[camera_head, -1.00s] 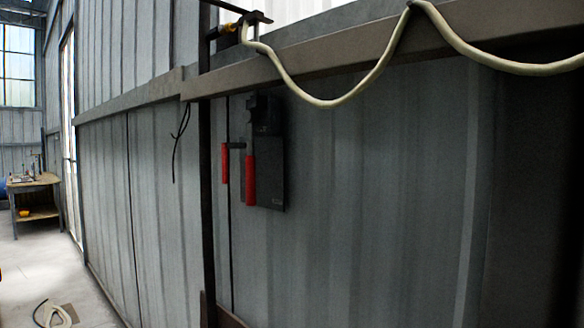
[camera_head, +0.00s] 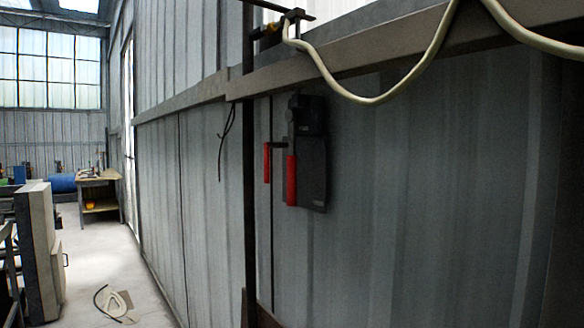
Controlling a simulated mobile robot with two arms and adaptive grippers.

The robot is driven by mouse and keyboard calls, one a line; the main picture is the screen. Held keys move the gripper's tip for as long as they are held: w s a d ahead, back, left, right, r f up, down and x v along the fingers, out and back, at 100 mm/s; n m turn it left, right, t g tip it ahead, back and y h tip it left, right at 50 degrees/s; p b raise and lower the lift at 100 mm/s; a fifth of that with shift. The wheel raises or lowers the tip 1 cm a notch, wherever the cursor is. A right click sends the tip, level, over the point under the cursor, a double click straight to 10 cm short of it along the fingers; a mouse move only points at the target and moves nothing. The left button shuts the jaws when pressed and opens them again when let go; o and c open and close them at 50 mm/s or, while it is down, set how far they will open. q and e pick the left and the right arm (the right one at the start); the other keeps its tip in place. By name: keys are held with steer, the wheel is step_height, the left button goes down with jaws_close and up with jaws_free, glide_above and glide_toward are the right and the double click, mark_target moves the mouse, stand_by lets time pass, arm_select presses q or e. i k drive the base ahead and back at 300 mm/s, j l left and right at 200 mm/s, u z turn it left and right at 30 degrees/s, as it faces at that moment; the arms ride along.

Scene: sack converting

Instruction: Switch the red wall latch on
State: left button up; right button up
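The red wall latch (camera_head: 291,180) is on a dark box (camera_head: 314,160) fixed to the grey corrugated wall, right of the picture's middle. It has two upright red grips, a longer one against the box and a shorter one (camera_head: 267,163) to its left, joined by a dark bar. I cannot tell from this angle whether it is on or off. Neither of my grippers shows in the view.
A dark post (camera_head: 249,200) stands just left of the latch. A pale hose (camera_head: 375,98) hangs from the ledge above. A grey cabinet (camera_head: 38,245) stands at the left, and a workbench (camera_head: 100,185) farther back. The floor (camera_head: 100,260) between has a coiled hose (camera_head: 113,303).

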mark_target(268, 145)
steer(key=z, duration=0.4)
steer(key=i+j+z, duration=0.15)
steer(key=j+z, duration=0.25)
steer(key=j, duration=0.15)
steer(key=i+j+z, duration=0.1)
steer(key=j+z, duration=0.75)
steer(key=j, duration=1.1)
steer(key=k+j+z, duration=0.1)
steer(key=j, duration=0.7)
